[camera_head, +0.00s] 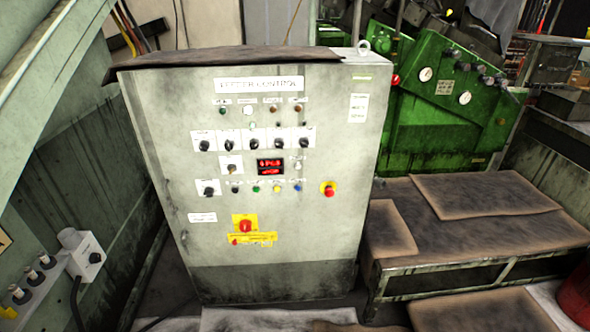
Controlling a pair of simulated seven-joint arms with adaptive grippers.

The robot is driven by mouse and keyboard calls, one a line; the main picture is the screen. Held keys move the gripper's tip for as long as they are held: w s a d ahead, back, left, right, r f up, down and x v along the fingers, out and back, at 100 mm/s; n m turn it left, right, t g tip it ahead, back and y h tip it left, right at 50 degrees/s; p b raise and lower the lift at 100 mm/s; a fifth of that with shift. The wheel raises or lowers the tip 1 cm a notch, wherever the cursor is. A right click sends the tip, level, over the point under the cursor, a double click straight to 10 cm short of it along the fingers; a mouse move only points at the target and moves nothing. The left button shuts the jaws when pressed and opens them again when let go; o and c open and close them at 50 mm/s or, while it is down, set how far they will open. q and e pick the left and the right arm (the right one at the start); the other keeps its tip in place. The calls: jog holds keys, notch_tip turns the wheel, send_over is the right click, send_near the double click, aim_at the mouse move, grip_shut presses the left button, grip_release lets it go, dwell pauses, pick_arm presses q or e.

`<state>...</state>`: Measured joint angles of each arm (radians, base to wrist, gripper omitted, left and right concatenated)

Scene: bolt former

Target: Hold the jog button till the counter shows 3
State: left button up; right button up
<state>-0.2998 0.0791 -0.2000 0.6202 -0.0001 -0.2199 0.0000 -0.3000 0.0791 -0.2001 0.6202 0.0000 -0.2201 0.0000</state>
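A grey control cabinet (285,220) stands upright in the middle of the view, its front panel facing me. A small counter display (270,167) with red lit digits sits mid-panel; the digits are too small to read surely. Below it is a row of small buttons: black (235,189), green (256,189), yellow (277,188) and blue (297,187). Their labels are too small to read, so I cannot tell which is the jog button. Neither of my grippers is in view.
A red button on yellow (329,188) is at the panel's right, and a red-yellow switch (245,226) is lower. A green machine (440,105) stands behind right. A low bench with brown mats (485,208) is at right. A grey switch box (86,256) is at left.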

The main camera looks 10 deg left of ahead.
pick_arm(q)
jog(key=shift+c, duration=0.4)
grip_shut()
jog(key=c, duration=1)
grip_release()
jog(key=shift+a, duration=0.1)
